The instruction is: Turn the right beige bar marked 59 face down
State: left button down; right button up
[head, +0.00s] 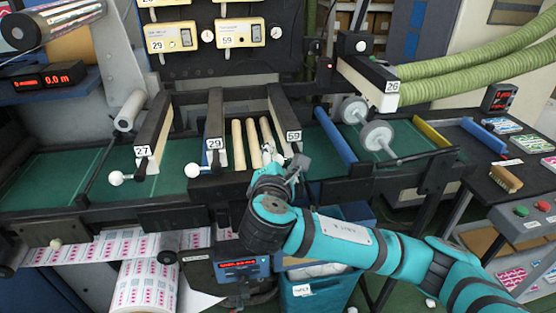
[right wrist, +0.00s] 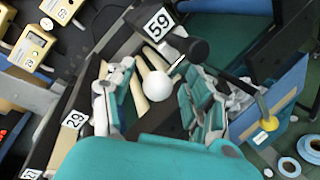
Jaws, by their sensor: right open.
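The bar marked 59 (head: 279,118) has a beige side, a black top edge and a white number tag at its near end. It stands at the right of the open frame in the head view. Its tag also shows in the right wrist view (right wrist: 160,22). My right gripper (head: 284,169) is at the near end of this bar. In the right wrist view its fingers (right wrist: 155,97) are open, with a white ball knob (right wrist: 158,86) between them. The fingers look apart from the ball. They partly hide the bar's near end in the head view. My left gripper is not in view.
Similar bars marked 29 (head: 215,120) and 27 (head: 153,130) stand to the left, and one marked 26 (head: 370,78) to the right. Several beige rods (head: 253,140) lie between 29 and 59. A blue bar (head: 335,135) and grey rollers (head: 377,136) are to the right.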

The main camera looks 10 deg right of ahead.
jog(key=shift+s+a, duration=0.2)
jog(key=shift+s, duration=0.1)
jog(key=v, duration=1.1)
jog(key=shift+s+r, duration=0.15)
jog(key=shift+s, duration=0.05)
jog(key=shift+d, duration=0.1)
